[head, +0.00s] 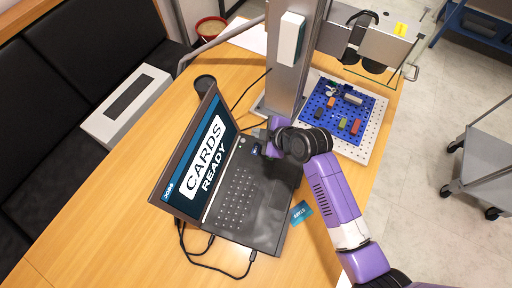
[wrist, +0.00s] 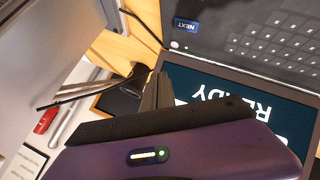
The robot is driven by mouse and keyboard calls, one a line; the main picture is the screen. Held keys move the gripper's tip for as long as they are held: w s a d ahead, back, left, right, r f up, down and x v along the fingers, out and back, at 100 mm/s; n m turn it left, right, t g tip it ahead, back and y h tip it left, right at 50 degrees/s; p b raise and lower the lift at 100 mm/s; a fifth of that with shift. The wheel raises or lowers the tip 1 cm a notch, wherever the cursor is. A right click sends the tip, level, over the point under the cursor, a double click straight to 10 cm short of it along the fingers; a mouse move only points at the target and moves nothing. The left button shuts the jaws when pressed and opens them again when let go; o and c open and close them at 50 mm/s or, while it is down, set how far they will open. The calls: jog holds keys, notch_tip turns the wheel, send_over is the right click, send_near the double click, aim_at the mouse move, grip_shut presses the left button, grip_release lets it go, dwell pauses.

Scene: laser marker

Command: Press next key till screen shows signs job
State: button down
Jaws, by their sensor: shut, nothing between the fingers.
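The laptop (head: 265,205) stands open on the wooden table. The wrist view shows part of the same screen (wrist: 240,95) upside down. The blue NEXT key (wrist: 186,25) is at the keyboard's corner in the wrist view. My gripper (head: 262,145) is over that far corner of the keyboard in the head view. Its shut, empty fingers (wrist: 157,92) show in the wrist view, apart from the key in the picture. I cannot tell its height above the key.
A grey column (head: 292,75) of the marker stands behind the laptop. A blue board with small parts (head: 345,112) lies to the right. A blue card (head: 301,212) lies beside the laptop. A dark cup (head: 204,85) and cables are nearby.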

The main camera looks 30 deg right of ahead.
aim_at(258, 151)
notch_tip(258, 151, down, 9)
jog(key=b, duration=0.7)
jog(key=shift+r, duration=0.1)
dwell(2.0)
jog(key=shift+f+b, duration=0.4)
jog(key=shift+b, duration=0.05)
jog(key=shift+f, duration=0.3)
dwell(0.5)
jog(key=shift+r, duration=0.15)
jog(key=shift+r+p, duration=0.4)
jog(key=shift+r, duration=0.2)
jog(key=shift+r+p, duration=2.1)
jog(key=shift+r, duration=0.4)
